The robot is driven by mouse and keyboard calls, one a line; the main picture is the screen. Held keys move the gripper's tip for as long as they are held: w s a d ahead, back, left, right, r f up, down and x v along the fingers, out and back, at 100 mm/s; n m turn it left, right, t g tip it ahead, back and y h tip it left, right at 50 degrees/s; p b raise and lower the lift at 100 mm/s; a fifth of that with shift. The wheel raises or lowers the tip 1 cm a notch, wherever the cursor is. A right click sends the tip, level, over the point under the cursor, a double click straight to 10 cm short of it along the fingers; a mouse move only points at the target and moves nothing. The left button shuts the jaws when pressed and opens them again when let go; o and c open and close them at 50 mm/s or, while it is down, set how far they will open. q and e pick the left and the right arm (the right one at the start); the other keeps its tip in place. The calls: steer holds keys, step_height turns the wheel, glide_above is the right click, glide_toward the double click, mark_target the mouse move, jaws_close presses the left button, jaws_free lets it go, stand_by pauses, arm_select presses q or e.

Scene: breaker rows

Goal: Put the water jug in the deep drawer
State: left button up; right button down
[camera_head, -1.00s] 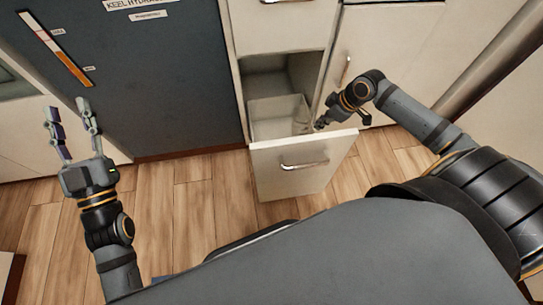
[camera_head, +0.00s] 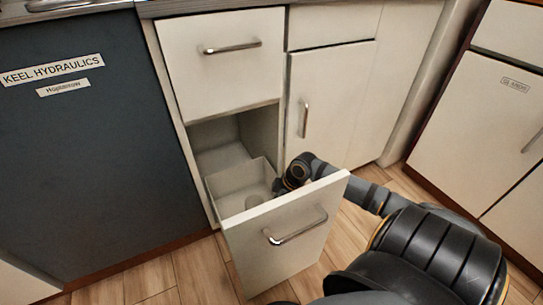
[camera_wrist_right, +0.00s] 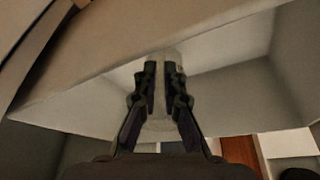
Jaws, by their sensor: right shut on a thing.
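The deep drawer (camera_head: 290,250) is pulled open at the bottom of the cabinet in the head view. My right gripper (camera_head: 277,188) reaches down into it over its right side; its fingers are mostly hidden there. A small pale round shape, apparently the water jug (camera_head: 255,200), shows inside the drawer beside the gripper. In the right wrist view my right gripper (camera_wrist_right: 160,80) is shut on a pale, see-through body, apparently the jug (camera_wrist_right: 159,128). Whether the jug rests on the drawer floor cannot be told. My left gripper is out of view.
A shut upper drawer (camera_head: 225,60) sits above the open one. A shut cupboard door (camera_head: 325,100) stands to its right, and a dark panel labelled Keel Hydraulics (camera_head: 80,150) to its left. Wooden floor (camera_head: 185,275) shows in front.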

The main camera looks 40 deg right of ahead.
step_height(320, 180, down, 4)
steer(key=b, duration=0.3)
steer(key=shift+r, duration=0.15)
steer(key=c, duration=1.5)
jaws_free()
steer(key=shift+o, duration=0.2)
